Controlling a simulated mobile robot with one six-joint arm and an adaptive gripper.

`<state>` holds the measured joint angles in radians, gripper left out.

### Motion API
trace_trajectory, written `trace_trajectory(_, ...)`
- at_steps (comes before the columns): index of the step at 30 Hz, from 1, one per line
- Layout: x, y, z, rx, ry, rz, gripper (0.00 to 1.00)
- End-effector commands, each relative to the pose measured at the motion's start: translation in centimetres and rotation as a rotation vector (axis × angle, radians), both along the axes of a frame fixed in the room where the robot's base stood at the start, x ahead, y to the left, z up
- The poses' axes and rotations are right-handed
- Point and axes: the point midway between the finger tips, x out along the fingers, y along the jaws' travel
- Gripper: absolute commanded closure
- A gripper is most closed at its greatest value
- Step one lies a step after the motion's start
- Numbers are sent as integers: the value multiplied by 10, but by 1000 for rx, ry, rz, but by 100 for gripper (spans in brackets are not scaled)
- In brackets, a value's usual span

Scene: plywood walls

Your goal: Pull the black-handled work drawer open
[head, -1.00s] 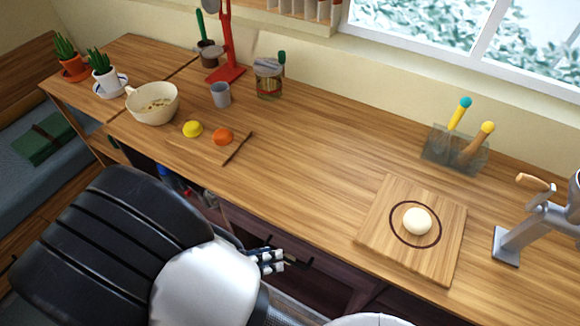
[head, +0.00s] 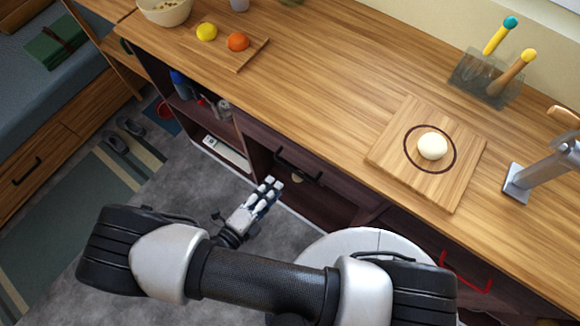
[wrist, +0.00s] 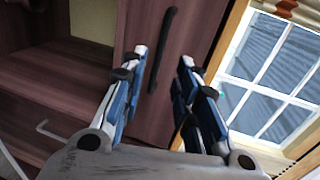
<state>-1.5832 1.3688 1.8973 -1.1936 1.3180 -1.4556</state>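The black-handled work drawer (head: 317,177) is a dark wood front under the counter, and it looks shut. Its black handle (head: 297,163) is a bar along the front. In the wrist view the handle (wrist: 162,52) shows ahead, between the lines of my two fingers, against the dark drawer front (wrist: 188,28). My gripper (head: 272,186) is open and empty, in front of and a little below the handle in the head view. The wrist view shows my gripper (wrist: 163,62) with its blue-and-white fingers spread. The fingers look apart from the handle.
A red handle (head: 466,272) is on another front to the right. Open shelves (head: 200,108) with bottles are left of the drawer. The countertop holds a board (head: 390,160) with a white ball of dough (head: 432,146).

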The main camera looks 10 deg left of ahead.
Motion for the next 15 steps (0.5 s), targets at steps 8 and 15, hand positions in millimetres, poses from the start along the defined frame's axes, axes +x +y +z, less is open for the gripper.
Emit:
trace_trajectory(8, 55, -25, -14, -1, 0, -6, 71)
trace_trajectory(15, 83, -36, -20, -1, 0, -3, 71)
